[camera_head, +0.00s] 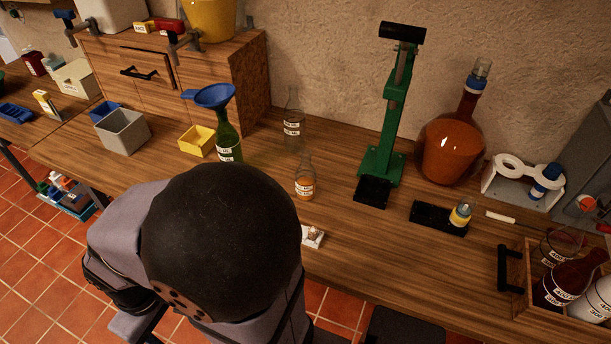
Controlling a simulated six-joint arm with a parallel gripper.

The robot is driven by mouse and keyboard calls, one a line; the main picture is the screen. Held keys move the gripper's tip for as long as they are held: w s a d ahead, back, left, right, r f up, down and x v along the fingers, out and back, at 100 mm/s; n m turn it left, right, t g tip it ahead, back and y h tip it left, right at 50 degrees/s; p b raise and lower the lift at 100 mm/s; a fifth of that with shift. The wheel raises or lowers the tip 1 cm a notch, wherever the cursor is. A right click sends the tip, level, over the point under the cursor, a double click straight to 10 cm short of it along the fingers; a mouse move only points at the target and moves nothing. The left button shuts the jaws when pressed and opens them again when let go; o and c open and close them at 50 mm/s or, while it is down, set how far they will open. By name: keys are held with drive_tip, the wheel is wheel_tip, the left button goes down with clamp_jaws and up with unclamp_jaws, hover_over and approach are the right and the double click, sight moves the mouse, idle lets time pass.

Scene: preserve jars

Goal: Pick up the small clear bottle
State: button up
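A clear, empty-looking glass bottle (292,118) with a white label stands upright on the wooden bench near the wall. In front of it stands a smaller clear bottle (305,180) with a narrow neck, a white label and some orange liquid in the bottom. I cannot tell for certain which of them is the small clear bottle. My arm's dark rounded joint and grey links fill the lower left middle, close in front of the bottles.
A green bottle (228,139) with a blue funnel (215,96) stands left of the bottles. A green press (386,130) and a large round orange flask (450,147) stand right. A wooden crate (515,290) holds bottles.

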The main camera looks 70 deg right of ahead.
drive_tip(key=shift+o, duration=1.1)
drive_tip(key=d+n+g+h, duration=0.1)
drive_tip(key=d+n+h, duration=0.1)
drive_tip(key=d, duration=0.8)
drive_tip(key=s+d+n+h+b, duration=0.1)
drive_tip(key=d+n+h, duration=0.2)
drive_tip(key=d, duration=0.7)
drive_tip(key=d+r+n+g+h, duration=0.1)
drive_tip(key=d+n+h, duration=0.1)
drive_tip(key=d, duration=0.8)
drive_tip(key=shift+s+n+g+b, duration=0.15)
drive_tip(key=shift+n+g+b, duration=0.2)
drive_tip(key=shift+n, duration=0.35)
drive_tip(key=s+d+n+h+b, duration=0.1)
drive_tip(key=s+d+b, duration=0.1)
drive_tip(key=d, duration=0.2)
drive_tip(key=s+d+f+n+g+h+b, duration=0.1)
drive_tip(key=d+n+h+b, duration=0.1)
drive_tip(key=d+b, duration=0.1)
drive_tip(key=s+d+f+n+h+b, duration=0.1)
drive_tip(key=s+d+h+b, duration=0.1)
drive_tip(key=d, duration=0.4)
drive_tip(key=shift+s+d+f+n+g, duration=0.1)
drive_tip(key=shift+s+f+n+g, duration=0.2)
drive_tip(key=shift+n+g, duration=0.1)
drive_tip(key=shift+s+d+r+n+h+b, duration=0.15)
drive_tip(key=shift+d+n+h+b, duration=0.15)
drive_tip(key=shift+d+h+b, duration=0.15)
drive_tip(key=shift+p+x, duration=0.8)
drive_tip(key=shift+x, duration=2.8)
